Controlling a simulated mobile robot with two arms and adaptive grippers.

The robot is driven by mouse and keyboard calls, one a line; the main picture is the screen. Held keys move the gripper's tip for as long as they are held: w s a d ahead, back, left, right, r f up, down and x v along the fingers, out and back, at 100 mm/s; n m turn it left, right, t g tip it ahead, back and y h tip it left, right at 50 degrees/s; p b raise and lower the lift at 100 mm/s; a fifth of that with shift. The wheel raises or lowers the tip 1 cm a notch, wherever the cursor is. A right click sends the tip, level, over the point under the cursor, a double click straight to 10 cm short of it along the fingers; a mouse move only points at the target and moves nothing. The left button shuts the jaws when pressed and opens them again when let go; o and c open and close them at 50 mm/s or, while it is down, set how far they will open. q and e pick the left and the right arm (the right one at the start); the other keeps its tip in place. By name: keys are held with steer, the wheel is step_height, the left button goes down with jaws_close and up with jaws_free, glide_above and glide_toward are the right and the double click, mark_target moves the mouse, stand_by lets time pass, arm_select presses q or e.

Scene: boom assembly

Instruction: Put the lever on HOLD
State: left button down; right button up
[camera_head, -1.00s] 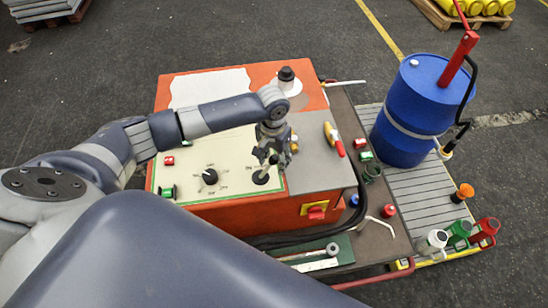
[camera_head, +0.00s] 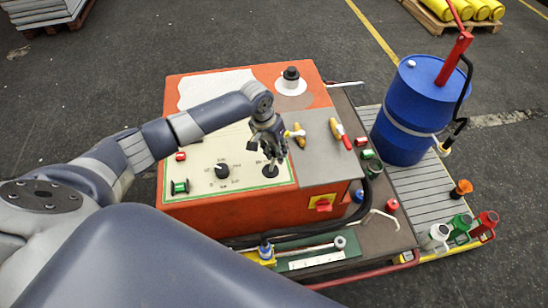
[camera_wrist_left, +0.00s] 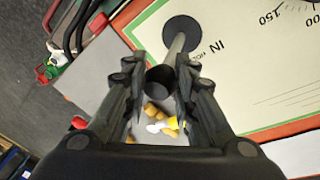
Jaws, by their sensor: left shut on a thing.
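The lever rises from a round black base (camera_head: 270,171) on the cream control panel (camera_head: 205,150) of the orange cabinet. In the left wrist view the lever's grey shaft (camera_wrist_left: 175,48) runs from the base to a dark round knob (camera_wrist_left: 160,78). My left gripper (camera_head: 272,157) is at the lever, with its fingers on both sides of the knob, shut on it. In the left wrist view upside-down lettering (camera_wrist_left: 206,52) beside the base shows "IN" and part of another word. The lever's exact position against its labels cannot be told. My right gripper is out of view.
A black rotary knob (camera_head: 221,171) and a green switch (camera_head: 179,187) are left of the lever. Yellow-handled tools (camera_head: 299,135) lie on the grey plate to its right. A blue drum (camera_head: 408,115) stands further right.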

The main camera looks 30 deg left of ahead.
arm_select(q)
steer(key=shift+s+a+h+p, duration=0.1)
steer(key=shift+s+h+p, duration=0.15)
steer(key=shift+h+p, duration=0.15)
steer(key=shift+s+a+t+h, duration=0.4)
steer(key=shift+t+h, duration=0.2)
steer(key=shift+h, duration=0.1)
steer(key=shift+a, duration=0.1)
steer(key=c, duration=1.3)
jaws_free()
steer(key=shift+w, duration=0.1)
steer(key=v, duration=1.2)
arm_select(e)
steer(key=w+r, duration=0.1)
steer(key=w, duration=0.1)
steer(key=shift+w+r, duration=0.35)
arm_select(q)
steer(key=shift+f, duration=0.1)
